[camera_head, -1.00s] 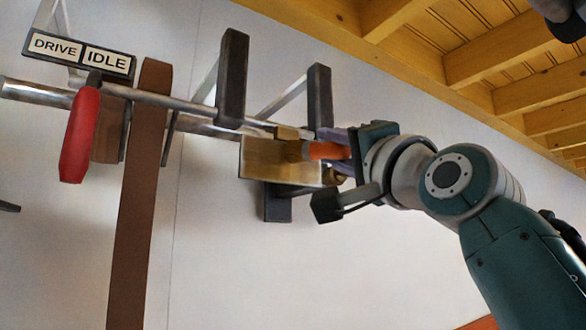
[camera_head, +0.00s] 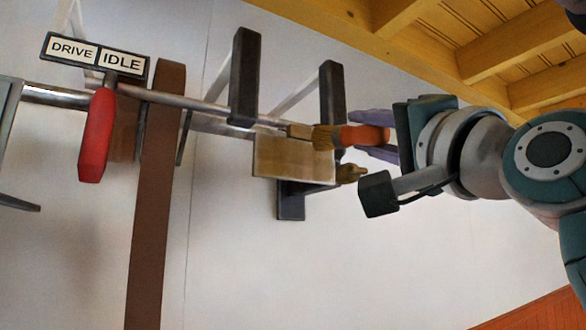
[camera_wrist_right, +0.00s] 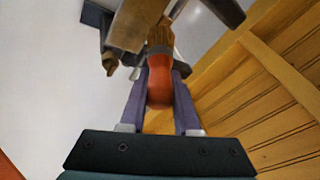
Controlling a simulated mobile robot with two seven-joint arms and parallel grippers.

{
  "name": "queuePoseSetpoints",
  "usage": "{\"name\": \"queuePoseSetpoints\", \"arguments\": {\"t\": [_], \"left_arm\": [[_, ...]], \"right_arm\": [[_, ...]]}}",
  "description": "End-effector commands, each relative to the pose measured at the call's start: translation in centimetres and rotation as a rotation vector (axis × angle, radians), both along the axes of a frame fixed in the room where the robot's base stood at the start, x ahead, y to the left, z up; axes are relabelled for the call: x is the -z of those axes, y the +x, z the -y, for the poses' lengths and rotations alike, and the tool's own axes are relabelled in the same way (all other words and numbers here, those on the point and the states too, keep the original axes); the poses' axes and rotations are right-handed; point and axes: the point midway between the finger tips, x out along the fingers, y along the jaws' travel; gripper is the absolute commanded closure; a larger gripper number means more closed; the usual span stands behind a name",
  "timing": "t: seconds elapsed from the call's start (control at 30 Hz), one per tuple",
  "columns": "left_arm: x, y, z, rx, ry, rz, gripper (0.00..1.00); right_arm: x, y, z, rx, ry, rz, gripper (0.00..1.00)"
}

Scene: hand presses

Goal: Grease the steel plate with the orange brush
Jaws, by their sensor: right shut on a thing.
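My right gripper (camera_head: 372,133) comes in from the right and is shut on the orange brush (camera_head: 362,137). The brush lies nearly level in the head view, its brown bristles pointing left at the upper right edge of a tan, brownish plate (camera_head: 280,160). I cannot tell whether bristles and plate touch, or whether this plate is steel. In the right wrist view, the brush's orange handle (camera_wrist_right: 160,80) sits between the two purple fingers, with the bristles near a brown, shiny plate (camera_wrist_right: 130,28). My left gripper is not in view.
A red handle (camera_head: 97,135) hangs at the left, below a sign (camera_head: 97,58) reading DRIVE IDLE. A metal rod (camera_head: 200,105) runs toward the plate past dark upright blocks (camera_head: 245,75). A brown vertical strip (camera_head: 150,220) stands at left.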

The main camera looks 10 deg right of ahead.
Motion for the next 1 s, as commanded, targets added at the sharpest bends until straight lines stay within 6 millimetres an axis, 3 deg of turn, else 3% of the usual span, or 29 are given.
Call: {"name": "queuePoseSetpoints", "arguments": {"t": [0.47, 0.8, 1.0], "left_arm": [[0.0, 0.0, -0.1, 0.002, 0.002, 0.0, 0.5], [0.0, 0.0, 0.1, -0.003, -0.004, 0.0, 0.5], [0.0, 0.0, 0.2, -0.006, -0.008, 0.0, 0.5]], "right_arm": [[0.0, -1.0, 0.4, 0.0, 0.0, 0.0, 1.0], [0.0, -3.6, 1.3, 0.0, 0.0, 0.0, 1.0], [0.0, -3.7, 1.3, 0.0, 0.0, 0.0, 1.0]]}}
